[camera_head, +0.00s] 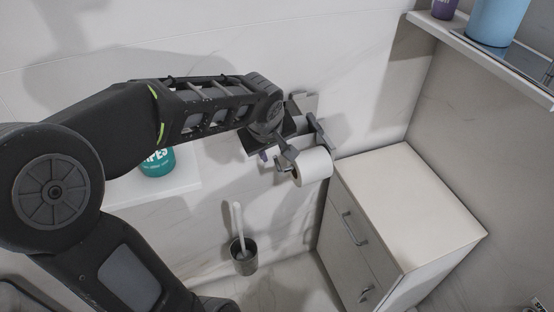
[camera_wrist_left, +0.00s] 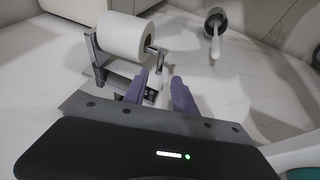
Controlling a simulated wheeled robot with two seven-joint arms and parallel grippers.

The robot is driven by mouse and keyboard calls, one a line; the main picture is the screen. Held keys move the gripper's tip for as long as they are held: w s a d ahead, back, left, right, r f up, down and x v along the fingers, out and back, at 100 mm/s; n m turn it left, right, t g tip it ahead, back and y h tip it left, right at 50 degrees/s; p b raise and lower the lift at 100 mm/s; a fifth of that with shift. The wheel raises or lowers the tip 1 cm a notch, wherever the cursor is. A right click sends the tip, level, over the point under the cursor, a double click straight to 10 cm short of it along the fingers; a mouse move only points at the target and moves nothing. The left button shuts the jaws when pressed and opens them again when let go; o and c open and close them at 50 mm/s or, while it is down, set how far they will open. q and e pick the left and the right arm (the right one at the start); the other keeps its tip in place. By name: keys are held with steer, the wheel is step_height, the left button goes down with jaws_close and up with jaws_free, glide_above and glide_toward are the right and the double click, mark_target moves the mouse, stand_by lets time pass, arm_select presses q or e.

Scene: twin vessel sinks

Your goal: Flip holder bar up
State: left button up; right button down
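The paper holder (camera_wrist_left: 95,52) is a grey metal frame on the white marble wall. It carries a white toilet roll (camera_wrist_left: 124,37); the roll also shows in the head view (camera_head: 316,167). The bar's core is hidden inside the roll; the bar's free end (camera_wrist_left: 157,51) sticks out on the right in the left wrist view. My left gripper (camera_wrist_left: 164,76) has two purple fingers, spread apart, with their tips just short of the bar's end. In the head view my left gripper (camera_head: 270,155) is beside the roll, largely hidden by its wrist. I cannot tell whether it touches the holder. My right gripper is not in view.
A beige drawer cabinet (camera_head: 416,200) stands right of the roll. A toilet brush in its dark holder (camera_head: 243,254) is below. A teal container (camera_head: 158,162) rests on a white ledge (camera_head: 182,184) at left. A shelf (camera_head: 480,48) with bottles is at upper right.

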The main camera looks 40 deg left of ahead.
mark_target(275, 159)
arm_select(q)
steer(key=b+x, duration=0.1)
steer(key=x, duration=0.6)
steer(key=shift+w+a+f, duration=0.1)
steer(key=shift+w+f, duration=0.1)
steer(key=shift+f, duration=0.15)
jaws_close()
stand_by(0.3)
